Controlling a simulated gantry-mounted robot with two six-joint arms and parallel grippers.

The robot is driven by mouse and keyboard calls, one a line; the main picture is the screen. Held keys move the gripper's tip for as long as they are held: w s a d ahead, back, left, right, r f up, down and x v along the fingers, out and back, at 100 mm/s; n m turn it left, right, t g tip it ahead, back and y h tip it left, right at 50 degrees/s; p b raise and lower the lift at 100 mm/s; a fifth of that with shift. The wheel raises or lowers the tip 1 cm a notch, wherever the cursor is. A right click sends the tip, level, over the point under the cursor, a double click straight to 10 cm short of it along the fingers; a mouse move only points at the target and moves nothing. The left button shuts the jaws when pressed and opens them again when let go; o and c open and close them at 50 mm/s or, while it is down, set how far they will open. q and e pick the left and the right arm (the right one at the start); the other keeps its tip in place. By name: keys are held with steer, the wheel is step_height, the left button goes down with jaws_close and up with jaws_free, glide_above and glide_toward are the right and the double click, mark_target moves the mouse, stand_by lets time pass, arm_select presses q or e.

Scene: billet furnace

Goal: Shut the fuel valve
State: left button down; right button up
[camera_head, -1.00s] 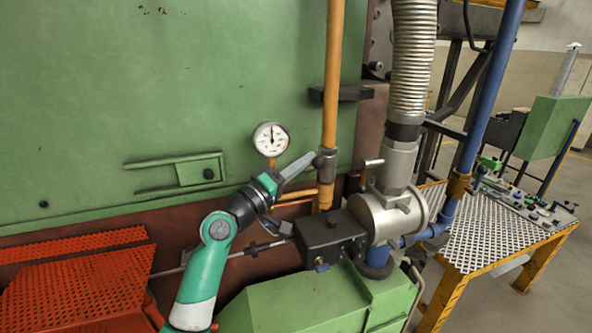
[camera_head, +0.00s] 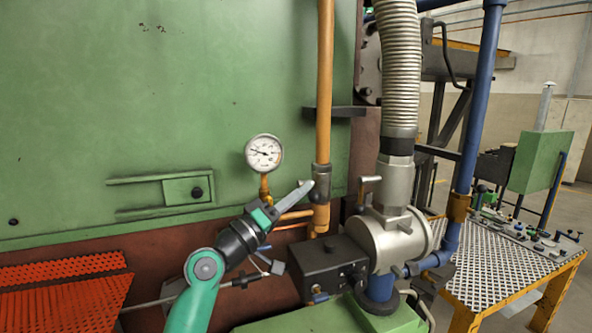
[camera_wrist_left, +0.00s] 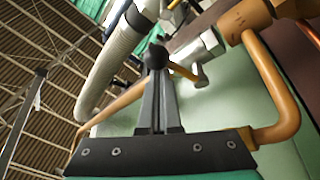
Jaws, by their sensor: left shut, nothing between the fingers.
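The fuel valve (camera_head: 321,183) is a grey fitting on the upright orange pipe (camera_head: 325,80). My left gripper (camera_head: 311,184) comes up from the lower left, its narrow grey fingers closed together and their tips close to the valve. In the left wrist view the fingers (camera_wrist_left: 157,75) meet at a dark round knob (camera_wrist_left: 156,55) just past their tips; I cannot tell whether they touch it. The valve's handle is not clear in the head view. The pressure gauge (camera_head: 263,152) stands left of the valve, its needle pointing roughly left. My right gripper is out of view.
A dark box (camera_head: 325,262) and the grey blower body (camera_head: 390,240) with its ribbed hose (camera_head: 399,70) stand right of my left arm. The green furnace wall (camera_head: 150,100) is behind. A perforated table (camera_head: 490,270) stands at the right.

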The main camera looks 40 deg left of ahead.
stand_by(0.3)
arm_select(q)
steer(key=v, duration=0.7)
steer(key=shift+s+b, duration=0.25)
steer(key=shift+b, duration=0.05)
steer(key=shift+f, duration=0.15)
